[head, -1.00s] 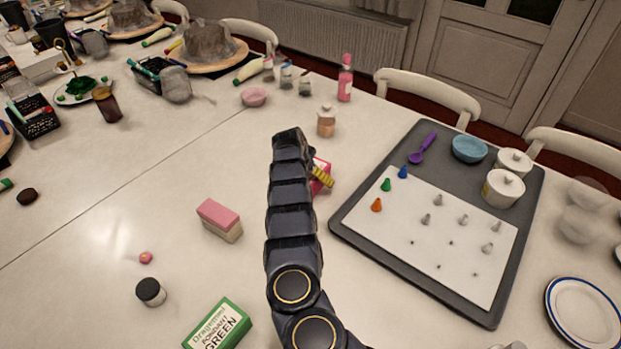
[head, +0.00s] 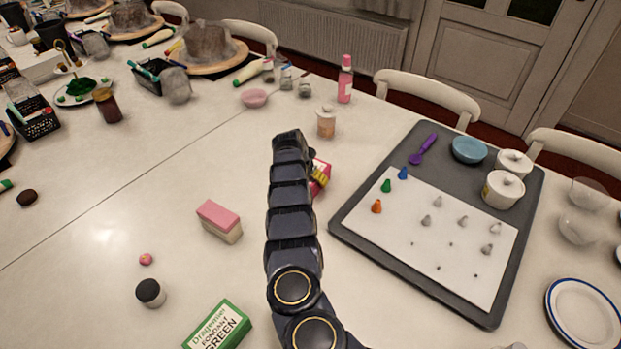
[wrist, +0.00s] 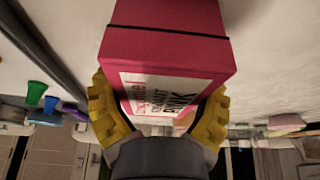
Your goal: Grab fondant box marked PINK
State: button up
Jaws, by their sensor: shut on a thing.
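The pink fondant box (wrist: 170,55) fills the middle of the wrist view, its white label reading PINK. My gripper (wrist: 160,110) has yellow ribbed fingers, one on each side of the box, shut on it. In the head view the box (head: 321,172) shows only in part, because my dark arm hides much of it. One yellow finger of my gripper (head: 319,180) shows beside it. I cannot tell whether the box touches the table.
A green fondant box (head: 218,326) lies near the front edge. A pink-and-cream block (head: 219,221) is left of my arm. A grey tray (head: 352,222) with piping tips is on the right. A small jar (head: 326,122) stands behind the pink box.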

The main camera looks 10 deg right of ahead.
jog(key=shift+r, duration=0.5)
notch_tip(320, 180, up, 3)
jog(key=shift+w+a+f, duration=0.1)
jog(key=s+r, duration=0.9)
jog(key=s, duration=0.5)
jog(key=shift+d+r, duration=0.3)
jog(key=shift+r, duration=0.05)
